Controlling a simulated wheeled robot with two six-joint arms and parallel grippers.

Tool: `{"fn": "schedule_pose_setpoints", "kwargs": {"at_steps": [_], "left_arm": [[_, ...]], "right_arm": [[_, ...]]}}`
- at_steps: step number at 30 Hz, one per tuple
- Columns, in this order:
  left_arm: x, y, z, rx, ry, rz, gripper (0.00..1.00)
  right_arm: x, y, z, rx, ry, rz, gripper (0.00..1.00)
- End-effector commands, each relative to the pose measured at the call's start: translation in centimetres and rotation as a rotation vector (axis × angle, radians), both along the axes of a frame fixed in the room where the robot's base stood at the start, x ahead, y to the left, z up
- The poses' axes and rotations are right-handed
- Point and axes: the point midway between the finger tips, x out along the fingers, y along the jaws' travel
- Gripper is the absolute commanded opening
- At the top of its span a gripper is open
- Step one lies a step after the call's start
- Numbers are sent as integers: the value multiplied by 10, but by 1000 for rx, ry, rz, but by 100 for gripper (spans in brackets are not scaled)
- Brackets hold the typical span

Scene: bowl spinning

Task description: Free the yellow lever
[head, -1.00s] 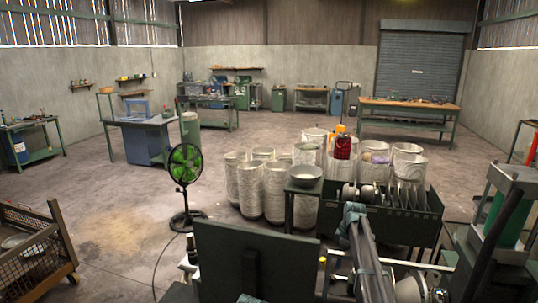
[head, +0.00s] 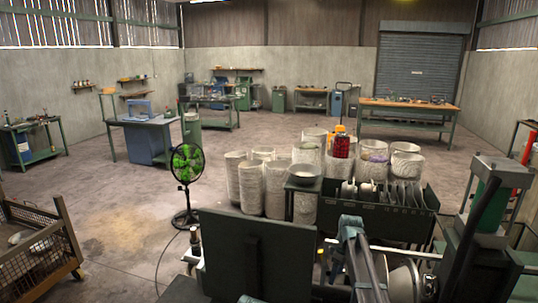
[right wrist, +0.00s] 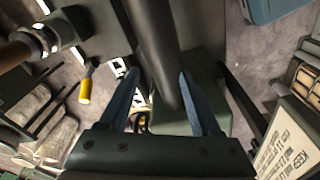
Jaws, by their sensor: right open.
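A small yellow lever end (right wrist: 84,92) shows in the right wrist view, left of my right gripper (right wrist: 158,82) and apart from its fingers. A small yellow piece (head: 321,256) also shows in the head view beside the dark panel; it looks like the same lever. My right gripper is open, its two blue fingers spread. A thick dark rounded bar (right wrist: 158,50) reaches down between the fingers in the picture; whether it touches them I cannot tell. In the head view the gripper (head: 350,227) is near the front of the dark rack. My left gripper is not in view.
A dark upright panel (head: 257,255) stands in front.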

Motion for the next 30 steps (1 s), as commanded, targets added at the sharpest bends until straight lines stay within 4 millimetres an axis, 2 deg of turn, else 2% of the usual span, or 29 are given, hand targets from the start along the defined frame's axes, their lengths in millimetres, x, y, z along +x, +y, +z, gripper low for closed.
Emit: {"fn": "schedule_pose_setpoints", "kwargs": {"at_steps": [1, 5, 8, 12, 15, 20, 21, 23, 30], "left_arm": [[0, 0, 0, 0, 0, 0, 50], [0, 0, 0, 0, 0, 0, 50], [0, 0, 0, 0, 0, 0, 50], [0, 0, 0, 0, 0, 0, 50], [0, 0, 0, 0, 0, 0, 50], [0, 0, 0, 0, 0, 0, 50], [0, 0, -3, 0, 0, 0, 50], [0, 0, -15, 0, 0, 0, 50], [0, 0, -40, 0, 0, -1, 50]], "right_arm": [[-21, 7, 0, 0, 4, -36, 64], [-65, 22, 0, 0, 17, -171, 64], [-107, 35, -1, 0, 26, -295, 64], [-175, 52, -1, 0, 38, -505, 64], [-220, 61, -1, 1, 44, -652, 64], [-284, 72, -1, 2, 47, -865, 64], [-293, 76, -5, -1, 49, -895, 64], [-287, 95, -17, -21, 59, -838, 64], [-313, 148, -42, -99, 86, -678, 64]]}}
